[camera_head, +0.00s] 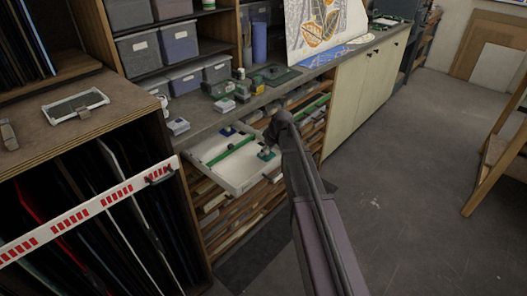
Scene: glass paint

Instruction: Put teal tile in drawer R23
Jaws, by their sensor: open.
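A pale shallow drawer (238,184) is pulled out below the grey counter. A green strip (232,150) lies across it. A small teal tile (266,155) lies in the drawer near its front right corner. A small blue piece (227,131) sits toward its back. No drawer label is readable, so I cannot tell which one is R23. My gripper (266,143) is small and dark in this view, open, just above the teal tile. I cannot tell whether it touches the tile.
The counter (207,110) above holds small boxes and jars. More shallow drawers (235,215) are stacked below. A rack of upright sheets with a red-and-white rail (88,210) stands at left. A wooden easel or chair frame (490,165) stands at right. The floor (410,200) between is clear.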

